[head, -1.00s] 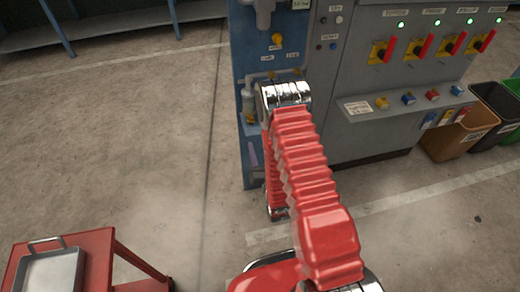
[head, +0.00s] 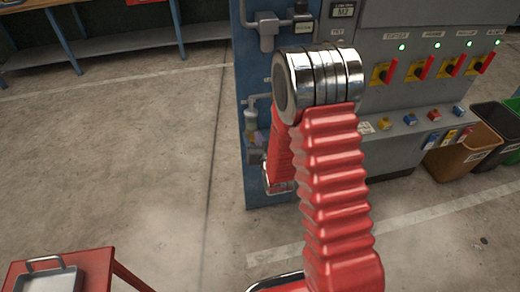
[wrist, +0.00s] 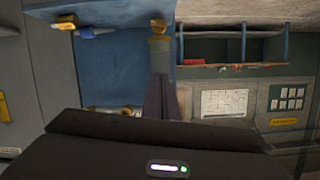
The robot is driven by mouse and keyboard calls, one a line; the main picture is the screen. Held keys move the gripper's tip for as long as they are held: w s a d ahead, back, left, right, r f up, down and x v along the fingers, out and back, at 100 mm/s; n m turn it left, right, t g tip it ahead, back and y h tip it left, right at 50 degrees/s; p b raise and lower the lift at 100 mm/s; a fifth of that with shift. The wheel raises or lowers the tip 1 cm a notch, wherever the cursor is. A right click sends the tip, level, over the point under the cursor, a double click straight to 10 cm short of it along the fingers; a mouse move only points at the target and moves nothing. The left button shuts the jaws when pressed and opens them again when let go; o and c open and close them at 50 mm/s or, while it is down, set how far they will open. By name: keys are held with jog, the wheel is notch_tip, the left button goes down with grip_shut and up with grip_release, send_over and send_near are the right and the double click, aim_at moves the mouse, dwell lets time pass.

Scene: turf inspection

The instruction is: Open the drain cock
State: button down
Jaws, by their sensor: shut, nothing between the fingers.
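In the wrist view my gripper (wrist: 161,76) points away from the dark wrist housing, its dark fingers shut and empty. A brass-yellow knob (wrist: 158,30) shows just beyond the fingertips, in front of a blue panel (wrist: 110,70); I cannot tell whether they touch. More brass fittings (wrist: 110,110) show lower on the panel, partly hidden by the housing. I cannot tell for sure which fitting is the drain cock. In the head view my red arm reaches to the blue panel (head: 243,70) and hides my gripper. A pale bowl-like fitting (head: 251,122) shows left of the arm.
A grey cabinet with red switches (head: 392,70) and a button shelf (head: 410,123) stands right of the panel. A red cart (head: 95,262) with a metal tray is at lower left. The left floor is clear.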

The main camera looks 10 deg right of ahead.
jog(key=s+r+n+g, duration=0.1)
jog(key=s+r+g, duration=0.1)
jog(key=s+r, duration=0.45)
jog(key=s+r+g, duration=0.3)
jog(key=s+r, duration=0.1)
jog(key=r, duration=0.6)
jog(key=s+r+g, duration=0.2)
jog(key=s+r, duration=0.1)
jog(key=s, duration=0.9)
jog(key=s+r+n+g, duration=0.1)
jog(key=s+r, duration=0.3)
jog(key=s, duration=0.9)
jog(key=shift+a+g, duration=0.15)
jog(key=shift+g, duration=0.45)
jog(key=shift+a, duration=0.15)
